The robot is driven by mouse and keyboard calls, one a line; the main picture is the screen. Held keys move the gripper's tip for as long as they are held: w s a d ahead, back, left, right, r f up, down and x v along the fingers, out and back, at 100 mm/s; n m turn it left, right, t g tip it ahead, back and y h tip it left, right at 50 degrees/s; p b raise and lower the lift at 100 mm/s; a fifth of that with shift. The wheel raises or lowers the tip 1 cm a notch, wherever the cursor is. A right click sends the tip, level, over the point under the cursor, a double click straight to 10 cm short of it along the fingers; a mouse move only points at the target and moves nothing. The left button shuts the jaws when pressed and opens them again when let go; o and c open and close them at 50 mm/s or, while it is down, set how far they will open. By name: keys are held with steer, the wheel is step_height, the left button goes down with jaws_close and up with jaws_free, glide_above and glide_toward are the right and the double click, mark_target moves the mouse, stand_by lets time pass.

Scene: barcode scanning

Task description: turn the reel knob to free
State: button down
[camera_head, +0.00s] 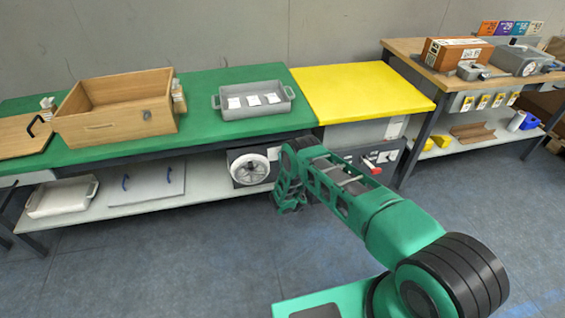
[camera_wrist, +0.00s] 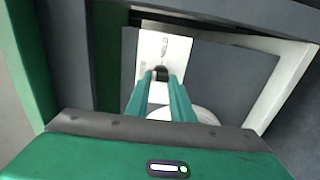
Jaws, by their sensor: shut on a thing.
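The reel unit is a dark panel with a white reel (camera_head: 250,168) under the green table; the reel also shows partly behind my fingers in the wrist view (camera_wrist: 205,114). A white plate (camera_wrist: 178,48) with small printed letters, too small to read surely, is fixed on the panel. The small dark knob (camera_wrist: 161,73) sits on this plate. My gripper (camera_wrist: 162,80) is shut on the knob, one green finger on each side. In the head view my arm hides the knob and the fingertips.
The green tabletop (camera_head: 210,135) overhangs the reel unit, and a grey lower shelf (camera_head: 110,208) runs left of it. A panel with a red-handled part (camera_head: 372,166) lies to the right under the yellow top (camera_head: 360,88). The floor in front is clear.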

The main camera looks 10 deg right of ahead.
steer(key=shift+s+a+f, duration=0.15)
steer(key=shift+a+f, duration=0.05)
steer(key=shift+a, duration=0.05)
steer(key=c, duration=1.5)
jaws_free()
steer(key=shift+c, duration=0.2)
steer(key=shift+d, duration=0.1)
steer(key=shift+d, duration=0.1)
steer(key=s, duration=1)
steer(key=shift+s, duration=0.2)
